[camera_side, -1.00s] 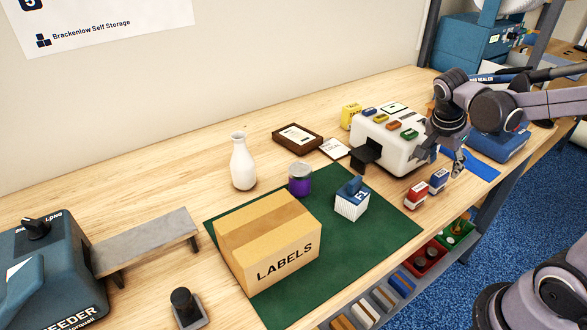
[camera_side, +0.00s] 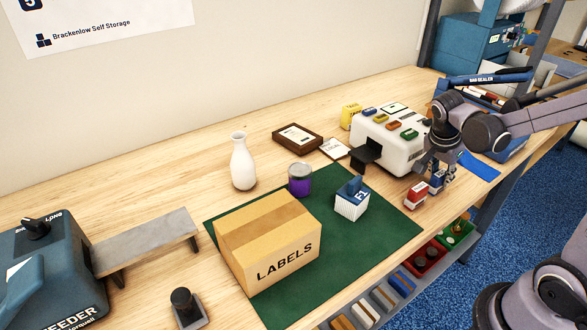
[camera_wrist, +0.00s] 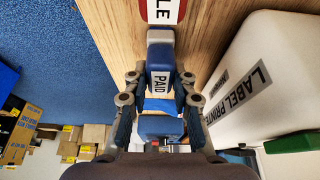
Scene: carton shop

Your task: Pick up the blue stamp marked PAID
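The blue stamp (camera_wrist: 159,52) stands on the wooden bench, its white PAID label facing the wrist camera. In the side view the blue stamp (camera_side: 435,187) is partly hidden behind my gripper (camera_side: 440,170). In the wrist view my gripper (camera_wrist: 159,80) is open, with one finger on each side of the stamp. A gap shows between each fingertip and the stamp, so contact is not visible.
A red stamp (camera_side: 415,196) stands close beside the blue one; its label end shows in the wrist view (camera_wrist: 163,10). The white label printer (camera_side: 385,150) is close behind. The green mat (camera_side: 395,215), with a LABELS carton (camera_side: 268,240), lies to the left.

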